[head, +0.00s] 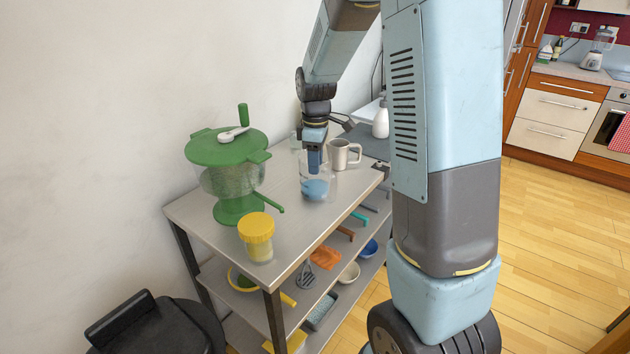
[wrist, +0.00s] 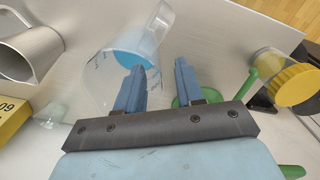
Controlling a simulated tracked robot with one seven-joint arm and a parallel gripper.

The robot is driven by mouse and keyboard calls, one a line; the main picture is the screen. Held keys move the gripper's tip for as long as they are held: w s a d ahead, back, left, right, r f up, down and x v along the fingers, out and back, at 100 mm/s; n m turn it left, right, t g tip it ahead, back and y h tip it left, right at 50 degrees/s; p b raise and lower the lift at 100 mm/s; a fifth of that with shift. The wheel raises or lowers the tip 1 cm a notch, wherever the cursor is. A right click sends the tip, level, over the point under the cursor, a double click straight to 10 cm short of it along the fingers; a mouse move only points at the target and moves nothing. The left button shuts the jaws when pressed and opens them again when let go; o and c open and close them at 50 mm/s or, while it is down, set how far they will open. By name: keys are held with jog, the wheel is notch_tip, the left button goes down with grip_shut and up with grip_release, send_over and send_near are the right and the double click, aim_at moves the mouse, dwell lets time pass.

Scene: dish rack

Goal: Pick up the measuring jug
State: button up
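The measuring jug (head: 318,188) is clear, with blue in its lower part, and stands upright on the metal table. In the wrist view the clear jug (wrist: 105,75) shows its wide mouth towards me, with faint markings on its wall. My gripper (head: 315,170) points down at the jug's mouth. In the wrist view my gripper's fingers (wrist: 159,67) are apart. The left finger overlaps the jug and the right finger is just beyond its right side. I cannot tell whether either finger touches the wall. Nothing is clearly held.
A green-lidded spinner (head: 227,160) and a yellow-lidded jar (head: 258,238) stand left of the jug. A white bottle (head: 381,120) is farther back. The table top (head: 285,222) is clear in front of the jug.

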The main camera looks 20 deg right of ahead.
aim_at(315, 184)
notch_tip(315, 184, down, 4)
jog(key=shift+w+a+f, duration=0.1)
jog(key=shift+w+f, duration=0.05)
grip_shut()
dwell(0.4)
